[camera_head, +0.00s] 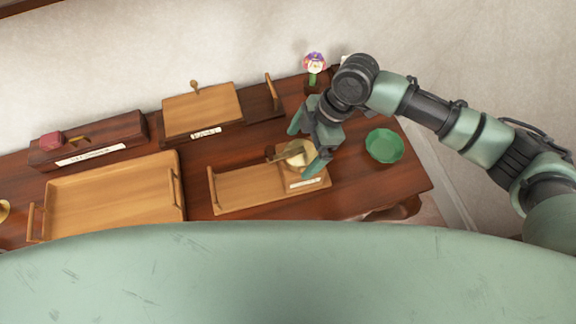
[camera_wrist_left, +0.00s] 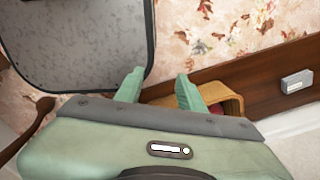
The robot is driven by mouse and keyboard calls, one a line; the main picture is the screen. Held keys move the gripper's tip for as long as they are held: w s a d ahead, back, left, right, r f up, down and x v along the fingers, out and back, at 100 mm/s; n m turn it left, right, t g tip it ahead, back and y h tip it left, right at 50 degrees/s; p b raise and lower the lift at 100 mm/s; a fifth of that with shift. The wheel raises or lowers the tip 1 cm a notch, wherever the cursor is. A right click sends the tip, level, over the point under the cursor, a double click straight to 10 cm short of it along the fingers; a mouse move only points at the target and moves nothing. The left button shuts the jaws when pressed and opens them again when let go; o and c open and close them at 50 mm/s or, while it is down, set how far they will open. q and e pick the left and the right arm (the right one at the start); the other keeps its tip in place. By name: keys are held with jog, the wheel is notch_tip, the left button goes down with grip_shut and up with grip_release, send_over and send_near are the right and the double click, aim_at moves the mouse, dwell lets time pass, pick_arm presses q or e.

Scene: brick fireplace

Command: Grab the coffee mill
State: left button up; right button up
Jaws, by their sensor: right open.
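A brass-coloured round-topped thing with a dark crank-like handle, which looks like the coffee mill (camera_head: 297,157), stands on a small wooden tray (camera_head: 240,192) in the head view. My right gripper (camera_head: 306,146) is open, just over the mill, one finger to its upper left and one at its lower right. I cannot tell whether the fingers touch it. The gripper hides part of the mill. My left gripper (camera_wrist_left: 158,84) is open and empty in the left wrist view, away from the table.
A green scalloped bowl (camera_head: 384,146) sits right of the mill. A large wooden tray (camera_head: 115,200) lies to the left. Behind are a wooden box (camera_head: 202,110) and a small flower-topped figure (camera_head: 314,64). The left wrist view shows a dark-framed grey panel (camera_wrist_left: 75,40) and a wooden container (camera_wrist_left: 228,98).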

aim_at(288, 163)
jog(key=shift+w+a+f, duration=0.15)
jog(key=shift+f, duration=0.3)
jog(key=shift+a+f+p, duration=0.2)
jog(key=shift+f+p, duration=0.15)
jog(key=p+x, duration=0.1)
jog(key=x, duration=0.1)
jog(key=p+x, duration=0.1)
jog(key=x, duration=0.2)
jog(key=shift+s+a, duration=0.25)
jog(key=shift+a, duration=0.05)
jog(key=shift+a+f, duration=0.1)
jog(key=shift+f, duration=0.3)
pick_arm(q)
jog(key=r, duration=0.1)
jog(key=w+r, duration=0.1)
jog(key=shift+w+r, duration=0.25)
jog(key=shift+r, duration=0.15)
pick_arm(e)
jog(key=shift+c, duration=0.3)
jog(key=c, duration=1.5)
pick_arm(q)
jog(key=shift+s, duration=0.1)
pick_arm(e)
jog(key=shift+r, duration=0.1)
jog(key=shift+c, duration=0.8)
jog(key=shift+r, duration=0.1)
